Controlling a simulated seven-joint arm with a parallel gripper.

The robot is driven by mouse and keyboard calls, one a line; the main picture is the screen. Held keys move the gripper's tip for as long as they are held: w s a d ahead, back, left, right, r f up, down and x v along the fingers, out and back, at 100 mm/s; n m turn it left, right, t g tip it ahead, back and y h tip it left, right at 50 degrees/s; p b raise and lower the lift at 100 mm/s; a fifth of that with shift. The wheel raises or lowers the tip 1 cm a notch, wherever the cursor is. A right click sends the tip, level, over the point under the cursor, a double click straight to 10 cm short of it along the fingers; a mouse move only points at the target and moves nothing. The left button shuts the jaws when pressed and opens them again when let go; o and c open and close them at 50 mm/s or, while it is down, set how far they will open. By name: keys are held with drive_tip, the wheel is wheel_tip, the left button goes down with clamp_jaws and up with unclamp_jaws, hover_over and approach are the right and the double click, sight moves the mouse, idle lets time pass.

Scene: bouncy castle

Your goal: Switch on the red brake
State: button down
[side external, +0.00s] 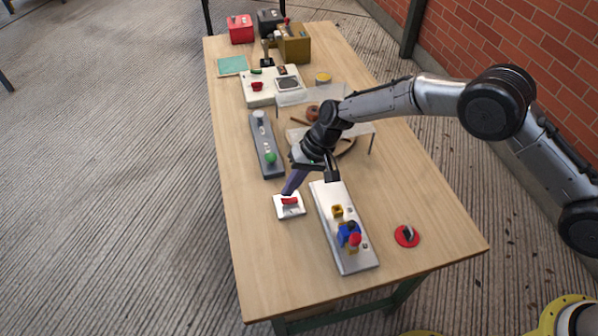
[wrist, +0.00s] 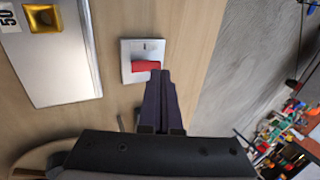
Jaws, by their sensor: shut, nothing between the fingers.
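The red brake is a red rocker switch (side external: 290,201) on a small white square plate (side external: 291,213) near the table's left edge. In the wrist view the red switch (wrist: 144,67) and its plate (wrist: 131,47) lie straight ahead of the fingers. My gripper (side external: 287,192) is shut and empty, pointing down at the switch. In the wrist view its fingertips (wrist: 159,74) overlap the right end of the red switch. I cannot tell whether they touch it.
A silver panel (side external: 361,264) with blue, red and yellow parts lies right of the switch. A grey box with a green knob (side external: 270,158) lies behind it. A red disc (side external: 406,236) sits near the front right. A clear stand (side external: 372,143) is beneath my arm. The front left tabletop is clear.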

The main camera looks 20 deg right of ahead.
drive_tip(key=shift+x, duration=0.85)
drive_tip(key=shift+a, duration=0.2)
drive_tip(key=shift+a+f+h, duration=0.2)
drive_tip(key=shift+f+h, duration=0.05)
drive_tip(key=shift+h, duration=0.25)
drive_tip(key=shift+d, duration=0.1)
drive_tip(key=shift+d, duration=0.8)
drive_tip(key=shift+r, duration=0.15)
drive_tip(key=d+v, duration=0.1)
drive_tip(key=v, duration=1.2)
drive_tip(key=shift+d, duration=0.25)
drive_tip(key=shift+r, duration=0.15)
